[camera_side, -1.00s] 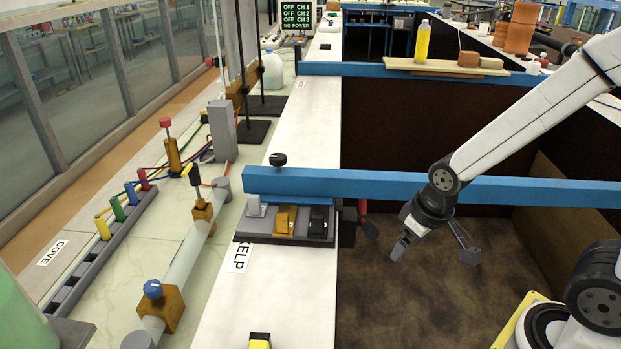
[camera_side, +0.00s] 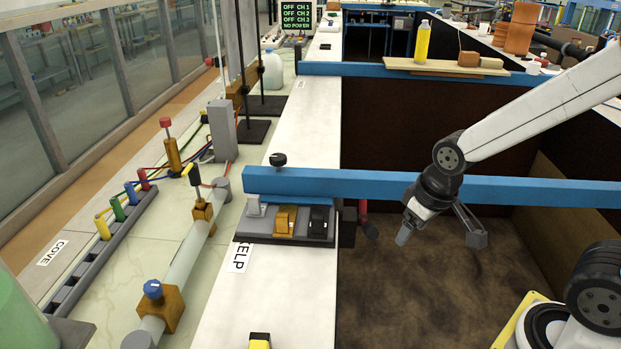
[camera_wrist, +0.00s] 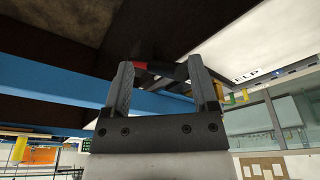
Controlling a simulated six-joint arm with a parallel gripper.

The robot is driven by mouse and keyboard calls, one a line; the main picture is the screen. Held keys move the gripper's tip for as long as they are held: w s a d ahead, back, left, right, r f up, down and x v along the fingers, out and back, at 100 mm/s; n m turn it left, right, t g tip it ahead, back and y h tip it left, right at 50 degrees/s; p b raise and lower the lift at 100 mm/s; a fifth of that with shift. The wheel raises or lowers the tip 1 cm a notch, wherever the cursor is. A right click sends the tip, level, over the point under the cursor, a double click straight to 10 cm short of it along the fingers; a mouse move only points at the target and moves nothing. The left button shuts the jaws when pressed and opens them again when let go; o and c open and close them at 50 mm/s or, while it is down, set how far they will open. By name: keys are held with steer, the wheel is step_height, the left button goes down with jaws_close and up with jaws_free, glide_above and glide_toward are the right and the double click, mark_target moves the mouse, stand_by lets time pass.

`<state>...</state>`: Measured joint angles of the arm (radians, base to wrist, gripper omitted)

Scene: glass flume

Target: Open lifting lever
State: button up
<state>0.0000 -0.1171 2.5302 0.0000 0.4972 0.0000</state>
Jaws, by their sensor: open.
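The likely lifting lever is a dark handle with a red part (camera_side: 368,228), on the right side of a dark block at the white wall top, just below the blue beam. My gripper (camera_side: 440,240) is open and empty, to the right of the lever and apart from it, below the beam. In the wrist view my gripper (camera_wrist: 161,64) has its fingers spread. The red and dark handle (camera_wrist: 141,66) shows beyond them, in line with the gap, partly hidden by the left finger. Whether its name is marked on it cannot be seen.
The blue beam (camera_side: 540,190) crosses over the open dark bay close behind my gripper. A grey plate (camera_side: 262,238) with a yellow and a black block sits beside the lever, near the KELP label (camera_side: 239,257). The bay floor (camera_side: 420,300) is clear.

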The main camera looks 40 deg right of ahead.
steer(key=shift+w+v, duration=0.4)
steer(key=shift+v, duration=1.45)
steer(key=m+g+y, duration=0.1)
steer(key=m+g, duration=0.5)
glide_above(369, 224)
steer(key=shift+s+d+r, duration=0.2)
steer(key=shift+s, duration=0.05)
steer(key=f, duration=0.1)
steer(key=w+f+m, duration=0.1)
steer(key=f, duration=0.1)
steer(key=w+f+m+g, duration=0.1)
steer(key=f, duration=0.1)
steer(key=shift+w+d+f, duration=0.1)
steer(key=shift+f, duration=0.1)
steer(key=shift+f, duration=0.15)
steer(key=shift+x, duration=3.8)
